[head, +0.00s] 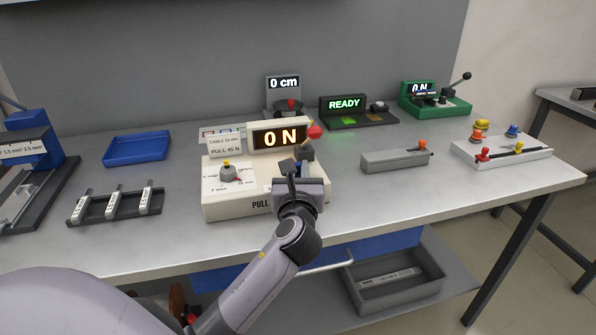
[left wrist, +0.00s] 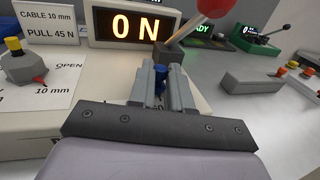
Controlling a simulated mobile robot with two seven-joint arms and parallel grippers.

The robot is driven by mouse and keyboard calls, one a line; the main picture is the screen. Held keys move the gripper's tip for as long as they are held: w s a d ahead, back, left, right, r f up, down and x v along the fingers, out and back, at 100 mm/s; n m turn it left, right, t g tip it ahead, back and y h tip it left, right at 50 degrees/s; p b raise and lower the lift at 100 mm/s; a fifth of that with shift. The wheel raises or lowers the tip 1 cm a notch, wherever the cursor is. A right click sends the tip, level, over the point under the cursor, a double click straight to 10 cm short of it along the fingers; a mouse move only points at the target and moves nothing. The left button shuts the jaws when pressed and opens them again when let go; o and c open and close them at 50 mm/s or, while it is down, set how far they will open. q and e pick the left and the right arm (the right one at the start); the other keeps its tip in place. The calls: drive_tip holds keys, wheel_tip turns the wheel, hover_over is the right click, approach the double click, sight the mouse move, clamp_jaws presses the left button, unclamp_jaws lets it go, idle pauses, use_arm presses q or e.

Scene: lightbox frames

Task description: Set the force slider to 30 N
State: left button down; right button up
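A white tester (head: 238,202) with the word PULL on its front stands mid-table. Its display (head: 275,138) reads 0 N in orange, and so does the display in the left wrist view (left wrist: 133,26). A lever with a red ball (head: 314,132) rises beside the display. My left gripper (head: 297,160) is over the tester's right part. In the left wrist view a small blue piece (left wrist: 160,80), perhaps the slider's knob, shows between its fingers (left wrist: 161,80). I cannot tell whether they touch it. My right gripper is out of view.
A card (head: 221,146) on the tester reads CABLE 10 mm, PULL 45 N. A yellow-topped knob (head: 229,170) sits on the tester's left. A grey box (head: 395,160) and a READY device (head: 345,112) stand to the right. The table's front strip is clear.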

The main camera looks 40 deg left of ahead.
sight(267, 187)
use_arm(q)
drive_tip(key=shift+s+a+p, duration=0.2)
drive_tip(key=shift+s+p, duration=0.05)
drive_tip(key=shift+p, duration=0.2)
drive_tip(key=s+a+p, duration=0.1)
drive_tip(key=s+p, duration=0.1)
drive_tip(key=s+a+p, duration=0.1)
drive_tip(key=a, duration=0.1)
drive_tip(key=shift+s+r+p, duration=0.1)
drive_tip(key=shift+s+p, duration=0.25)
drive_tip(key=shift+s+a, duration=0.25)
drive_tip(key=shift+a+f, duration=0.1)
drive_tip(key=shift+f, duration=0.15)
drive_tip(key=c, duration=1.4)
unclamp_jaws()
drive_tip(key=o, duration=0.3)
drive_tip(key=shift+s+a+r, duration=0.1)
drive_tip(key=shift+s, duration=0.1)
drive_tip(key=shift+o, duration=0.2)
